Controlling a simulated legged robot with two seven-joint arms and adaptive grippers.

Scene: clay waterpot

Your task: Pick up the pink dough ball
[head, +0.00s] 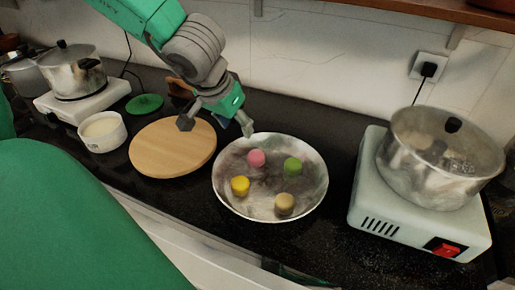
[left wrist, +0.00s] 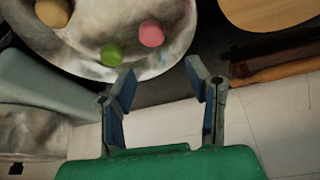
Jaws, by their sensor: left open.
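The pink dough ball (head: 256,158) lies in a wide metal bowl (head: 222,196), toward its back left. It also shows in the left wrist view (left wrist: 151,33), in the bowl and beyond the fingertips. My left gripper (head: 216,127) is open and empty, above the counter between the wooden board and the bowl's back left rim. In the left wrist view its two fingers (left wrist: 162,80) are spread apart with nothing between them. The gripper does not touch the pink ball. My right gripper is not in view.
A green (head: 292,166), a yellow (head: 240,186) and a beige dough ball (head: 284,204) share the bowl. A round wooden board (head: 165,152) lies left of it. A white cooker (head: 366,210) with a metal pot (head: 420,172) stands right. The wall is close behind.

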